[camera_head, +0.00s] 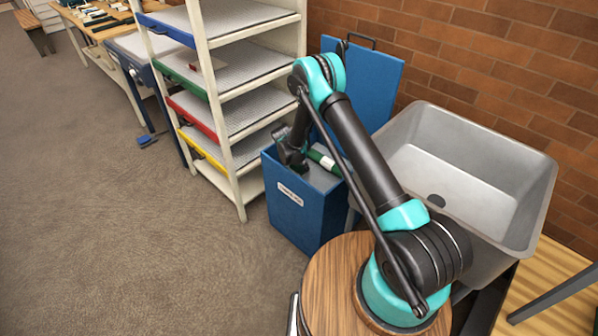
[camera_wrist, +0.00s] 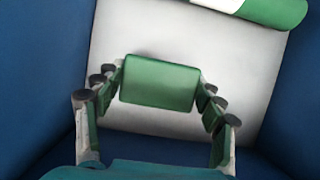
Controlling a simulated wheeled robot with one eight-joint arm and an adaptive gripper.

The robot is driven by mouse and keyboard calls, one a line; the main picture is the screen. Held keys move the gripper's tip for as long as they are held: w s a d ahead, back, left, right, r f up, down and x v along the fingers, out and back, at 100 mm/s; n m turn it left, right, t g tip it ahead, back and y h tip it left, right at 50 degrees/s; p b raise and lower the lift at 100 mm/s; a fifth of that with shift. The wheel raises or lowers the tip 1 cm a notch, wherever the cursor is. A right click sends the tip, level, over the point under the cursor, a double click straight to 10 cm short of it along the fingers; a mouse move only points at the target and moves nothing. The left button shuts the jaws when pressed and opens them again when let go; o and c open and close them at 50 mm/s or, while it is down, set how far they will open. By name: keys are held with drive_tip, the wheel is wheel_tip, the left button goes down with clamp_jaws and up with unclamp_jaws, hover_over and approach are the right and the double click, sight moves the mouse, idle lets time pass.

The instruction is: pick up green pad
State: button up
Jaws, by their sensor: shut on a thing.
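The green pad (camera_wrist: 158,84) is a small rounded block. In the wrist view it sits between the fingertips of my gripper (camera_wrist: 161,88), over the pale floor of the blue box. My gripper is shut on it, with the fingers at its left and right sides. Whether the pad still touches the floor is hard to tell. In the head view my gripper (camera_head: 291,152) reaches down into the open blue box (camera_head: 296,212), and the pad is hidden there.
A green and white rolled or cylindrical thing (camera_wrist: 268,8) lies in the box; it also shows in the head view (camera_head: 325,161). The blue lid (camera_head: 376,80) stands behind. A shelf rack (camera_head: 212,95) is left, a grey sink (camera_head: 470,180) right.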

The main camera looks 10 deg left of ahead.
sight(299, 164)
wheel_tip(299, 164, up, 15)
idle(0.4)
